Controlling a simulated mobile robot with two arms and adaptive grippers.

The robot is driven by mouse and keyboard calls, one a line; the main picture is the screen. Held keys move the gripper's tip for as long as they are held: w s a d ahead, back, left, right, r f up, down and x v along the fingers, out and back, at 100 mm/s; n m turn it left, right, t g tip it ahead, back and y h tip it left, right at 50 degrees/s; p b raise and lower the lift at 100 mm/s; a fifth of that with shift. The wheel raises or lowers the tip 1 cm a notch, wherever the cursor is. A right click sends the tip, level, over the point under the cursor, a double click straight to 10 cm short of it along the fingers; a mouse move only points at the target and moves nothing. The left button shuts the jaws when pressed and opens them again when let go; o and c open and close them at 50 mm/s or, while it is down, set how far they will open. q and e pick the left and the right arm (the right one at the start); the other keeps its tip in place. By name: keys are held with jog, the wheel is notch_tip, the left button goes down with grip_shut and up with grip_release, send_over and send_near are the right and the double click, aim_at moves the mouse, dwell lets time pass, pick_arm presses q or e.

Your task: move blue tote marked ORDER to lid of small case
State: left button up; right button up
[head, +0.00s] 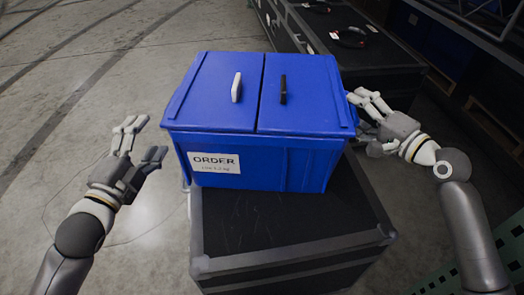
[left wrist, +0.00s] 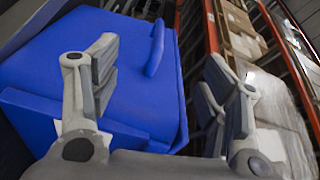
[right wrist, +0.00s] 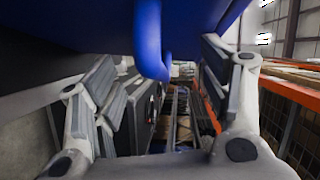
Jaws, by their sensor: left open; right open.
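The blue tote marked ORDER (head: 305,163) has a closed two-part lid with one white and one black handle. It appears to stand on a black case (head: 262,226) with metal corners, overhanging its left edge. I cannot tell whether this is the small case. My left gripper (head: 142,138) is open, empty and apart from the tote's left side. The left wrist view shows the tote (left wrist: 125,75) with a blue handle loop beyond the fingers. My right gripper (head: 362,120) is open close to the tote's right side. In the right wrist view, a blue handle loop (right wrist: 150,40) hangs between its fingers; contact is unclear.
Behind the tote, a long black case (head: 288,28) and another dark case (head: 375,60) carry small dark items with red parts. Shelving stands at the right. A green perforated panel (head: 432,270) is at the lower right. The concrete floor (head: 90,75) at left is clear.

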jog(key=shift+r, duration=0.15)
notch_tip(320, 180, up, 10)
dwell(0.5)
jog(key=shift+d, duration=0.1)
